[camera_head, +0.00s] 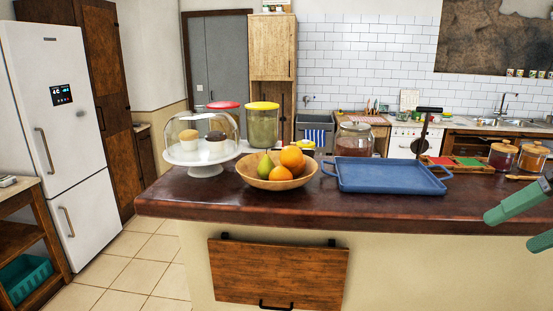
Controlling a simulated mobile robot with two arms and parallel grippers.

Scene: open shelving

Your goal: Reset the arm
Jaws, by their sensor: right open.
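My right gripper (508,231) comes in at the right edge of the head view. Its two green fingers are apart and nothing is between them. They appear in front of the counter's right end, with the rest of the hand mostly cut off by the frame. My left gripper is not in view.
A dark wooden counter (330,205) spans the middle. On it stand a blue tray (385,176), a wooden fruit bowl (277,181), a domed cake stand (204,168) and several jars. A white fridge (55,130) stands left. Tiled floor (125,270) is clear at lower left.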

